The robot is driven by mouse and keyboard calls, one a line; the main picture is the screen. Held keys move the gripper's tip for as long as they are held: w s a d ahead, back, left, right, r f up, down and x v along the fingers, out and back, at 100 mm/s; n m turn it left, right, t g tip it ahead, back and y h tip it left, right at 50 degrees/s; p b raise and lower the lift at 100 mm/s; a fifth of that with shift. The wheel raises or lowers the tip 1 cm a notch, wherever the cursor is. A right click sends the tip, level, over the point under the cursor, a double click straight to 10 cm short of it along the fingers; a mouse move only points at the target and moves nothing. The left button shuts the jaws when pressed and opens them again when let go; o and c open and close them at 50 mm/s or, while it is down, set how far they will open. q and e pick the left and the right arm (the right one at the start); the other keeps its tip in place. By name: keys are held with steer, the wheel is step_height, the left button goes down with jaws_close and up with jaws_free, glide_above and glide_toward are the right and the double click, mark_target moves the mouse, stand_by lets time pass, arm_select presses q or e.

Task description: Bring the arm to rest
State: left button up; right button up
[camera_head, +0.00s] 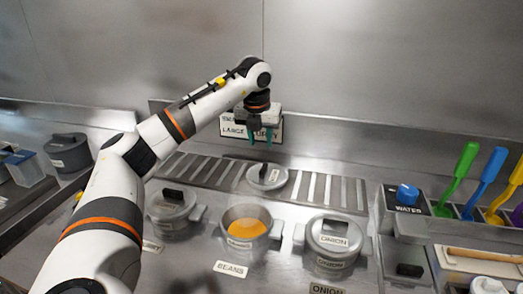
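My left arm (105,215) comes in from the lower left and reaches over the range. My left gripper (261,140) points down with its teal fingers apart, and nothing shows between them. It hangs in front of a white sign on the back wall (232,131), whose text it partly hides. Below it in the picture a grey lid (278,181) with a black handle lies on the slatted rack. The gripper appears apart from the lid. My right gripper is not in view.
An uncovered pot (232,255) with orange contents stands behind a BEANS label. A lidded ONION pot (330,262) is on its right, another lidded pot (168,225) on its left. Coloured-handled utensils (459,172) and a WATER box (404,205) stand at right.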

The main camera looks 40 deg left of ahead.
arm_select(q)
steer(key=shift+s+r, duration=0.1)
steer(key=shift+r, duration=0.3)
